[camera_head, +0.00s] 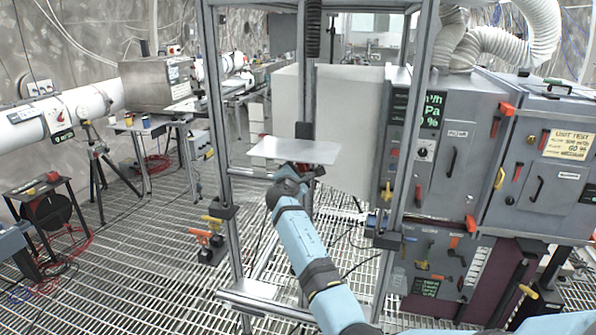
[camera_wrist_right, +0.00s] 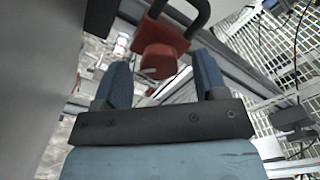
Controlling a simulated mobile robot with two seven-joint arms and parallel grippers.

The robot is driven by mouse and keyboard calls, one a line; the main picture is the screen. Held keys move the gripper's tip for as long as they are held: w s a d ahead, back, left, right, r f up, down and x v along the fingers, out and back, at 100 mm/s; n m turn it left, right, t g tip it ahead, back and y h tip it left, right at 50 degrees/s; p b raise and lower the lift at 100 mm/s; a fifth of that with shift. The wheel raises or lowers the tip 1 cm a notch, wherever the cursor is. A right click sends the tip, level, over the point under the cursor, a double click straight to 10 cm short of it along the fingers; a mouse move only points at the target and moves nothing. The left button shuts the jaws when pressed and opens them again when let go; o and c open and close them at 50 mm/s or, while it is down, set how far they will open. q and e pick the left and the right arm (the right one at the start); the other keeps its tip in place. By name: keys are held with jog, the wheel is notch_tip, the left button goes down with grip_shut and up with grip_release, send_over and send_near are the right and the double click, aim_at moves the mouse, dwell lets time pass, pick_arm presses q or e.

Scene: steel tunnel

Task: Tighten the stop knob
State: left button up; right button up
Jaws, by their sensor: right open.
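A red knob (camera_wrist_right: 157,61) shows in the right wrist view, below a red block with a dark curved handle; I take it to be the stop knob. My right gripper (camera_wrist_right: 162,68) is open, with one blue finger on each side of the knob in the picture. I cannot tell whether the fingers touch it. In the head view my right arm reaches up to a pale flat plate (camera_head: 295,150) on the metal frame. The right gripper (camera_head: 302,172) is small there, just under the plate, with a bit of red beside it. My left gripper is not in view.
Upright frame posts (camera_head: 222,130) stand left and right of my right arm. Grey cabinets (camera_head: 455,150) with handles stand at the right. The grating floor (camera_head: 150,270) is open at the lower left.

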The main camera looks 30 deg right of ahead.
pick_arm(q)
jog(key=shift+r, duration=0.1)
pick_arm(e)
jog(key=shift+w+d, duration=0.1)
jog(key=shift+d, duration=0.05)
jog(key=c, duration=0.9)
jog(key=shift+f+m+b, duration=0.2)
jog(key=shift+m+b, duration=0.7)
jog(key=shift+b, duration=0.2)
pick_arm(q)
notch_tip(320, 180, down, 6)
jog(key=b, duration=0.6)
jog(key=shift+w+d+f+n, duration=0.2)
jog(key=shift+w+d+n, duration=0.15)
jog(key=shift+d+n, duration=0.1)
pick_arm(e)
jog(key=shift+r+m, duration=0.2)
jog(key=shift+m, duration=3.1)
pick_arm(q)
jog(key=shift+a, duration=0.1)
